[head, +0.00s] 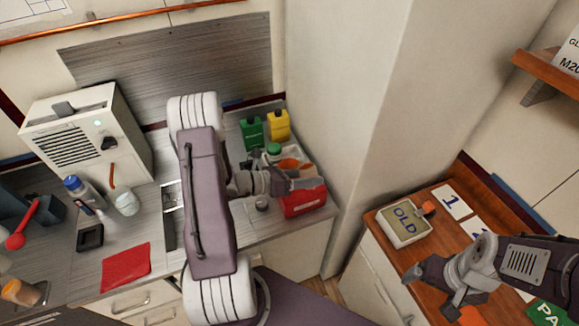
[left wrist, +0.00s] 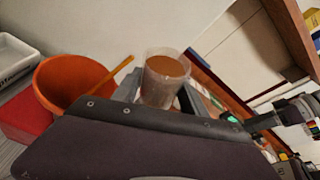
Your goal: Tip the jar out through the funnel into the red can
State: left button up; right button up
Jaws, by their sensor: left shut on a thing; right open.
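The clear jar (left wrist: 166,82) with brown contents is between the fingers of my left gripper (head: 291,184), which is shut on it. The contents are still in the jar, and its exact tilt is hard to judge. The orange funnel (left wrist: 76,76) is beside the jar, to its left in the left wrist view, apart from it in the picture. The red can (head: 303,203) stands at the right end of the grey counter, close to my left gripper; part of it also shows in the left wrist view (left wrist: 22,136). My right gripper (head: 436,290) is open and empty above the wooden counter.
Green (head: 251,133) and yellow (head: 279,125) containers stand behind the red can. A wall corner (head: 345,130) separates the two counters. An OLD-marked box (head: 404,223) lies near my right gripper. A red cloth (head: 126,267) and a blue-capped bottle (head: 82,191) are on the left counter.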

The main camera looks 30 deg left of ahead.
pick_arm(q)
jog(key=shift+w+a+r+n, duration=0.1)
jog(key=shift+a+r+n, duration=0.15)
jog(key=shift+r+n, duration=0.2)
dwell(0.3)
jog(key=shift+w+a+r+n+h+p, duration=0.2)
jog(key=shift+a+n+h+p, duration=0.15)
jog(key=shift+a+n+h, duration=0.15)
dwell(0.5)
jog(key=shift+d, duration=0.1)
jog(key=shift+r, duration=0.1)
dwell(0.3)
jog(key=shift+r+n+h, duration=0.1)
jog(key=shift+n+h, duration=0.2)
jog(key=shift+n, duration=0.05)
jog(key=shift+a, duration=0.25)
jog(key=shift+d+r+t, duration=0.15)
jog(key=shift+t, duration=0.15)
jog(key=shift+n, duration=0.4)
jog(key=shift+r, duration=0.15)
